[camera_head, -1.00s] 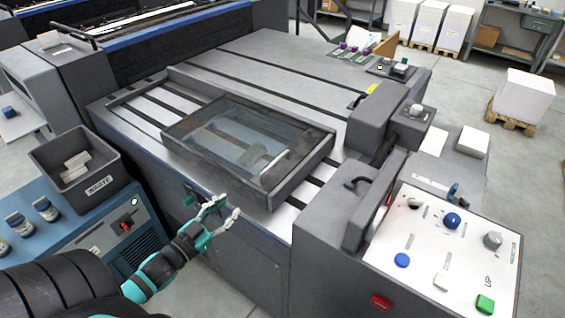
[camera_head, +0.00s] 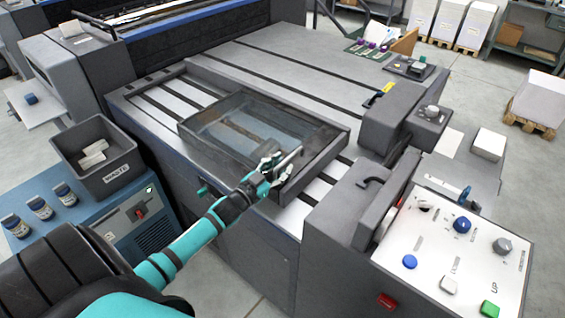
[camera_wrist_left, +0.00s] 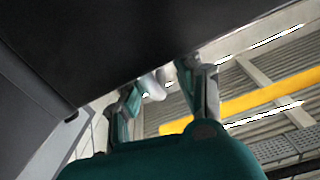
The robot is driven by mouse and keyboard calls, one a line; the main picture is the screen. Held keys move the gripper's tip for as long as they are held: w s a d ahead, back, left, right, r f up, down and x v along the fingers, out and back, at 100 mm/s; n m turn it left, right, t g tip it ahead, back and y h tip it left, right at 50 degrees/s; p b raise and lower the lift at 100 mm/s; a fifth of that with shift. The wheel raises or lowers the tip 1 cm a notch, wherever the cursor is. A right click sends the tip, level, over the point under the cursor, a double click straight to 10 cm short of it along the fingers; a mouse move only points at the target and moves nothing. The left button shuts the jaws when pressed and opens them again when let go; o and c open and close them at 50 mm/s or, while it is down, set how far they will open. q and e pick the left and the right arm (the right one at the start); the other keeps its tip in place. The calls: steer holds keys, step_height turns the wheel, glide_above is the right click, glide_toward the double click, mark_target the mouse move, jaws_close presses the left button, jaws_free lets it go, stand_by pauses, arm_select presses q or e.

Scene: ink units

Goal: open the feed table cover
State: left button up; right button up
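The feed table cover (camera_head: 200,138) is a dark framed lid with a see-through window, lying closed on the feed table (camera_head: 152,113). My left gripper (camera_head: 283,163) is at the cover's front right corner in the head view, its fingers apart. It overlaps the place of the pale bar on the cover, which it hides. In the left wrist view, the gripper (camera_wrist_left: 163,80) has spread fingers below a dark panel edge, with a pale rounded piece (camera_wrist_left: 152,86) between them. I cannot tell whether the fingers touch it. My right gripper is not in view.
The control panel (camera_head: 460,245) with knobs and coloured buttons stands right of the table. A grey waste bin (camera_head: 85,140) and small jars (camera_head: 40,208) sit on a blue cabinet at left.

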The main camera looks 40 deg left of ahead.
arm_select(q)
steer(key=shift+w, duration=0.6)
jaws_close()
